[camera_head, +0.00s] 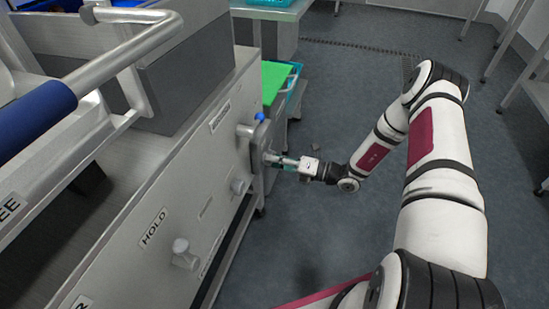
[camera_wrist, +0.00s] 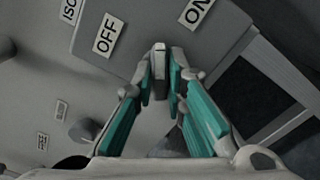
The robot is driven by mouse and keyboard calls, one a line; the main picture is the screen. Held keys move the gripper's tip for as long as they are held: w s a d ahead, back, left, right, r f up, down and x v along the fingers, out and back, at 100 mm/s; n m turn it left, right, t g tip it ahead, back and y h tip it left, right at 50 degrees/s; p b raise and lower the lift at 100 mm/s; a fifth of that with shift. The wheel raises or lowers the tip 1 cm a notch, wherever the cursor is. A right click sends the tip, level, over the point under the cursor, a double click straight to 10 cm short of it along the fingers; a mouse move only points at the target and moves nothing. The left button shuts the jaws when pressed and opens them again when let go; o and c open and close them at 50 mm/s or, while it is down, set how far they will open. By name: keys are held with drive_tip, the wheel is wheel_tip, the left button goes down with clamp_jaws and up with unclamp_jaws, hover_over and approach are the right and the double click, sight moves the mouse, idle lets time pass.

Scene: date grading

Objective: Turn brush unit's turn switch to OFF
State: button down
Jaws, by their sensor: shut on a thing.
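The brush unit's turn switch (camera_wrist: 160,52) shows in the wrist view as a small pale grip on a grey switch box (camera_wrist: 150,28). My gripper (camera_wrist: 161,78) has its teal-lined fingers closed around this grip. The OFF label (camera_wrist: 106,36) lies left of the switch and the ON label (camera_wrist: 197,12) lies to its upper right. The grip stands between the two labels; its exact pointing direction is hard to tell. In the head view my gripper (camera_head: 276,160) reaches the switch box (camera_head: 257,146) on the panel from the right, and the fingers hide the switch.
The panel carries other knobs (camera_head: 240,187) and a HOLD label (camera_head: 153,228) nearby. A metal handle with a blue grip (camera_head: 38,115) stands at upper left. A green surface (camera_head: 272,80) lies behind the panel. The floor right of the panel is mostly open.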

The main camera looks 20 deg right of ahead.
drive_tip(key=n+p, duration=0.2)
drive_tip(key=n, duration=0.9)
drive_tip(key=shift+d+n+p, duration=0.1)
drive_tip(key=shift+n+p, duration=0.3)
drive_tip(key=shift+f, duration=0.1)
drive_tip(key=c, duration=1.6)
unclamp_jaws()
drive_tip(key=v, duration=1.2)
